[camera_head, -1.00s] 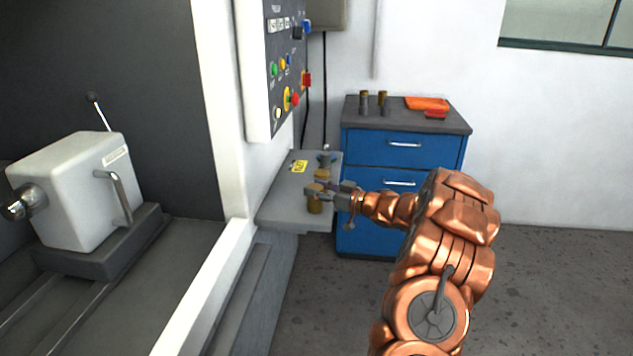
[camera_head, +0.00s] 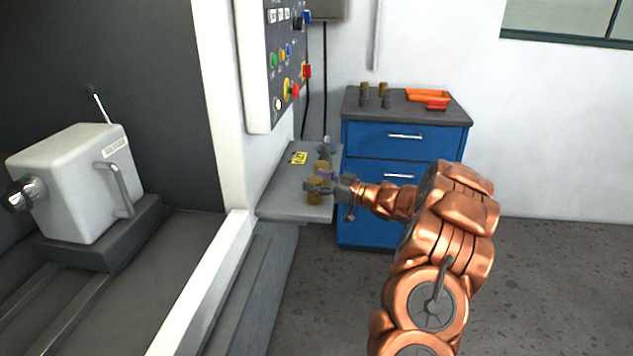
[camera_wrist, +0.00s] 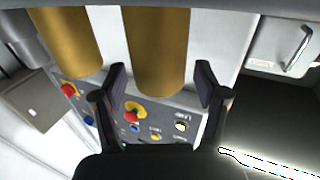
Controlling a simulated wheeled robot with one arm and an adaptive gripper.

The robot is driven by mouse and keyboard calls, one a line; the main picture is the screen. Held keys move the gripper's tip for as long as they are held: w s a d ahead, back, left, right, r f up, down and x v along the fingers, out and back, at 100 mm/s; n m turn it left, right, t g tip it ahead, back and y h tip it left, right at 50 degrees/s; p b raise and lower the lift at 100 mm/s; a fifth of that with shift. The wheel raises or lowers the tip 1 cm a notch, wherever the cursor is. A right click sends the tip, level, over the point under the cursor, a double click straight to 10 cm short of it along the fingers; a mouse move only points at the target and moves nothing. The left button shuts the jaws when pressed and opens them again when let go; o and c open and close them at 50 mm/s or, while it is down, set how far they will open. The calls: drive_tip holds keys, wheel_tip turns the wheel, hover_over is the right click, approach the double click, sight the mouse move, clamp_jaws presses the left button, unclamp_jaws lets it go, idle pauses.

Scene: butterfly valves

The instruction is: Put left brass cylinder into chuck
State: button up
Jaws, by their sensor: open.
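Two brass cylinders stand upright on the grey shelf (camera_head: 284,205) below the control panel. In the wrist view, one brass cylinder (camera_wrist: 158,45) is between the spread fingers of my gripper (camera_wrist: 162,88), with room on both sides. The other cylinder (camera_wrist: 70,40) is outside the fingers at the left. My gripper is open and holds nothing. The silver chuck (camera_head: 22,194) is on the white machine head at the far left.
The control panel (camera_head: 284,65) hangs above the shelf. A blue cabinet (camera_head: 395,170) carries several small cylinders and an orange tray (camera_head: 428,96). The white machine head (camera_head: 75,180) has a side handle.

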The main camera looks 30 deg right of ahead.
drive_tip(key=shift+f+b, duration=0.15)
drive_tip(key=shift+b, duration=0.2)
drive_tip(key=v, duration=0.7)
drive_tip(key=shift+s+d+b, duration=0.15)
drive_tip(key=shift+s+b, duration=0.15)
drive_tip(key=shift+s, duration=0.05)
idle(0.4)
